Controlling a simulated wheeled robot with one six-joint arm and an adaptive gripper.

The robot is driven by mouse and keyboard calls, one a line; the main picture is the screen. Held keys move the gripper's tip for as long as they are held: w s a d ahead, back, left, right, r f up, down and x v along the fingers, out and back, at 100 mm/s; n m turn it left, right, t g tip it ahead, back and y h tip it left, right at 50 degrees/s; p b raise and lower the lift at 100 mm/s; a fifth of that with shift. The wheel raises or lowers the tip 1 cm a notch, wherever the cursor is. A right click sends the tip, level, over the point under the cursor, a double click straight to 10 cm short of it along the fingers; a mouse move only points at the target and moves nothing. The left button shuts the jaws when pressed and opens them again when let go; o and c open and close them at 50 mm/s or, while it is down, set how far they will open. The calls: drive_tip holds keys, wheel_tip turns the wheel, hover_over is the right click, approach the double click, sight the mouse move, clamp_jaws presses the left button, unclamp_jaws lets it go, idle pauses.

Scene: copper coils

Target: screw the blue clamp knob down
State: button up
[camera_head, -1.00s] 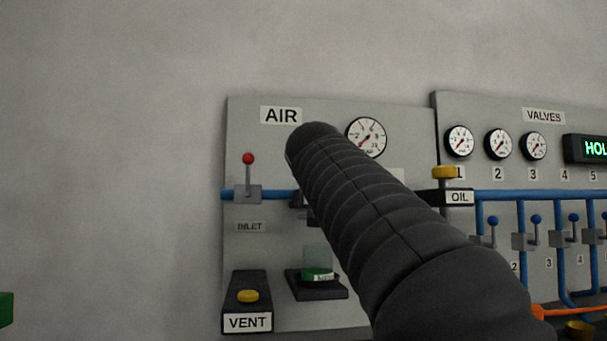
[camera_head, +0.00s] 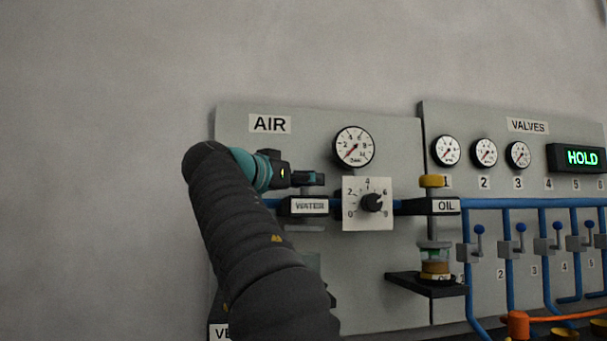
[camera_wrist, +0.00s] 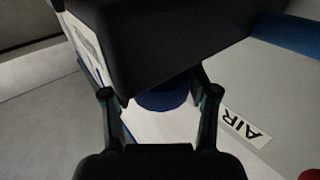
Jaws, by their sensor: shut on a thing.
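The black WATER block (camera_head: 309,206) sits on the AIR panel, in line with the blue pipe. My gripper (camera_head: 310,179) is just above this block, reaching in from the left. In the wrist view the blue clamp knob (camera_wrist: 163,98) shows between the two fingers of my gripper (camera_wrist: 158,95), which is shut on it. The knob is partly covered by a large dark shape above it in the picture. In the head view the knob is hidden by my gripper. How far down the knob is cannot be told.
A numbered dial (camera_head: 371,202) and a pressure gauge (camera_head: 354,147) are right of my gripper. The OIL block (camera_head: 433,207) has a yellow knob (camera_head: 432,181), with a cup (camera_head: 435,258) on a shelf below. My arm hides the panel's lower left. The wall at left is bare.

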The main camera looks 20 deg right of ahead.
drive_tip(key=shift+w+m+g+h+p, duration=0.1)
drive_tip(key=shift+m+g+h+p, duration=0.45)
drive_tip(key=shift+m+g, duration=0.8)
drive_tip(key=shift+g, duration=0.65)
drive_tip(key=o, duration=1.2)
drive_tip(key=v, duration=1.2)
drive_tip(key=shift+f, duration=0.2)
